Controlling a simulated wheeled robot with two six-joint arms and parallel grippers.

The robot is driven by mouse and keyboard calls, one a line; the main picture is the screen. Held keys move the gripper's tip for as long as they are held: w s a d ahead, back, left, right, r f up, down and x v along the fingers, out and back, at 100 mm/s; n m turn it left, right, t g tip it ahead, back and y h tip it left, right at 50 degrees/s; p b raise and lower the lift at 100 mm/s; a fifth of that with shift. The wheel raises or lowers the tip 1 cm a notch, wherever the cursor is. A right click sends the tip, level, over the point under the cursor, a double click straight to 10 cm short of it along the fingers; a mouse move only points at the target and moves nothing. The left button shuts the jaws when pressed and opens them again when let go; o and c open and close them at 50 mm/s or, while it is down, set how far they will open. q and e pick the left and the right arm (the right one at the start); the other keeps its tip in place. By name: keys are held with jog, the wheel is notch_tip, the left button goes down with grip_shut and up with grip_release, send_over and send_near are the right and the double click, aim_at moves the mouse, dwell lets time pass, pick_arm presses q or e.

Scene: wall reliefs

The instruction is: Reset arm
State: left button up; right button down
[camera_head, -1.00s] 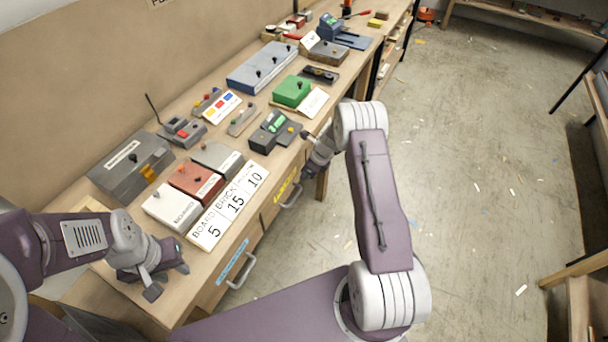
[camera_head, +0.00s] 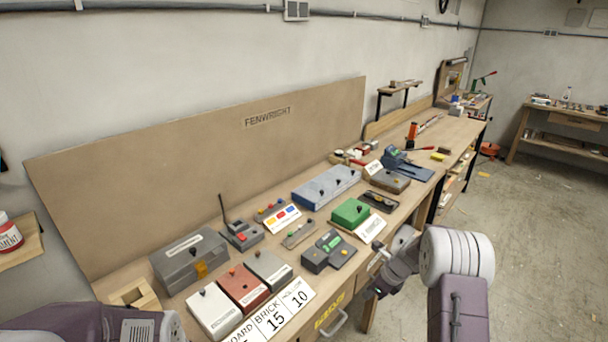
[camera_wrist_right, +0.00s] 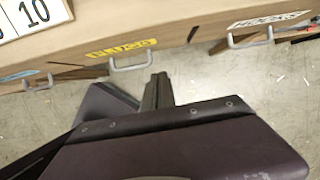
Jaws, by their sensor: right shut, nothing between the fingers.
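My right gripper (camera_head: 374,284) is in front of the workbench's front edge, to the right of the dark grey device with a green display (camera_head: 328,252). Its fingers show dark and together in the right wrist view (camera_wrist_right: 158,90), with nothing between them. They point toward the drawer fronts, near a drawer handle and a yellow label (camera_wrist_right: 121,48). My left arm shows only as a link at the bottom left of the head view; its gripper is out of the picture.
The workbench (camera_head: 405,208) holds a grey box (camera_head: 188,260), red block (camera_head: 243,287), green block (camera_head: 350,212), blue block (camera_head: 326,186) and number cards (camera_head: 275,318). A brown backboard (camera_head: 210,170) stands behind. Floor on the right (camera_head: 530,250) is mostly clear.

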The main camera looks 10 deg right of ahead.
jog(key=a+r+n, duration=0.2)
jog(key=a+r, duration=0.4)
jog(key=r, duration=0.2)
jog(key=s+a+r+n, duration=0.3)
jog(key=s+a+n, duration=0.3)
jog(key=s+n, duration=0.3)
jog(key=s+d+f+n+g+h, duration=0.1)
jog(key=s+n, duration=0.6)
jog(key=n, duration=0.1)
jog(key=s+d+f+n+g+h, duration=0.1)
jog(key=s+f+n, duration=0.1)
jog(key=s+n, duration=0.5)
jog(key=shift+s+d+f+n+h, duration=0.3)
jog(key=shift+d+n, duration=0.05)
jog(key=shift+n, duration=0.25)
